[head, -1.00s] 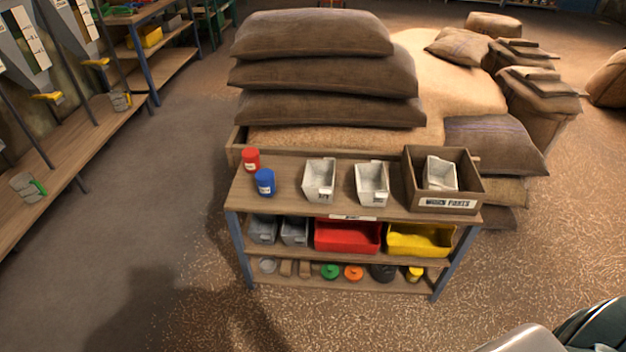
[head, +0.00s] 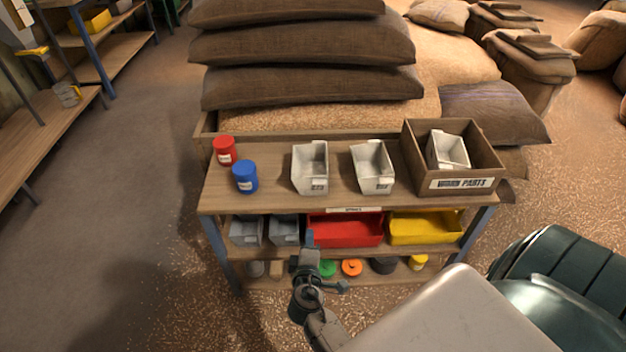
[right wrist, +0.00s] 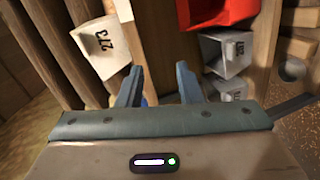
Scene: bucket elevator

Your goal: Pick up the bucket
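Two white buckets stand apart on the rack's top shelf, a left one (head: 310,168) and a right one (head: 372,167). A third white bucket (head: 447,150) sits in the wooden worn-parts box (head: 461,184). Two grey buckets (head: 246,232) are on the shelf below. My right gripper (head: 322,262) is in front of the rack, lower than the top shelf, and touches no bucket. In the right wrist view its two fingers (right wrist: 160,88) are apart with nothing gripped; a white bucket (right wrist: 100,48) and grey buckets (right wrist: 226,55) lie beyond. My left gripper is out of view.
A red jar (head: 225,151) and a blue jar (head: 245,177) stand at the top shelf's left end. Stacked sacks (head: 300,50) are behind. Floor to the left is clear.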

